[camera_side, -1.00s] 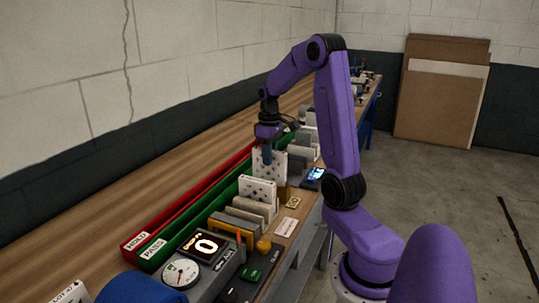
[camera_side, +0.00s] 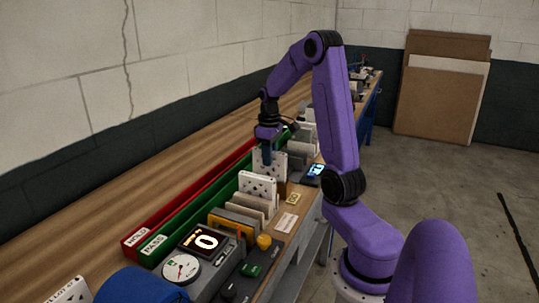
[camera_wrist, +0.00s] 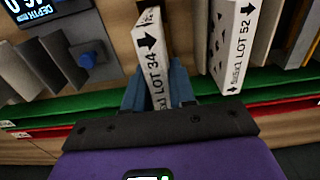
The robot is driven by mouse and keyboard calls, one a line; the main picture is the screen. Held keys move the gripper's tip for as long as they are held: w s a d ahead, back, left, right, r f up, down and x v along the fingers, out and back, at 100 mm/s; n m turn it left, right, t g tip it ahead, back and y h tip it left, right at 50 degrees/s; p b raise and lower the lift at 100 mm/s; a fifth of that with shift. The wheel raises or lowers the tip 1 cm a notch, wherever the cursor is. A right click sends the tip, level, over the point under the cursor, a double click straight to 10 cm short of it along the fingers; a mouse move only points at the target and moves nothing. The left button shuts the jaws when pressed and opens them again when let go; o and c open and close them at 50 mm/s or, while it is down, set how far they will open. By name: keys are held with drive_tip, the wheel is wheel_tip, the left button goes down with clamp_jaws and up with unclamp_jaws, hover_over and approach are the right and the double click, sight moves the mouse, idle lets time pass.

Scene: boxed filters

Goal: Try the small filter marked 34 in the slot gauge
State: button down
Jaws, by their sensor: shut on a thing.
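The small filter marked LOT 34 (camera_wrist: 152,65) is a narrow white block with a black arrow, between my blue fingers in the wrist view. My gripper (camera_side: 267,152) is shut on it. In the side view the held filter (camera_side: 270,166) is upright, its dotted white face toward the camera; its lower end is partly hidden by things in front. I cannot tell for certain which fixture is the slot gauge.
A white filter marked LOT 52 (camera_wrist: 236,45) stands to the right in the wrist view, apart from the held one. Green PASS (camera_side: 163,243) and red HOLD (camera_side: 138,238) channels run along the bench.

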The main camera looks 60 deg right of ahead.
drive_tip(key=shift+f, duration=1.8)
idle(1.3)
drive_tip(key=shift+r, duration=0.1)
idle(1.0)
drive_tip(key=shift+r, duration=4.05)
drive_tip(key=shift+r, duration=0.1)
drive_tip(key=shift+r, duration=1.95)
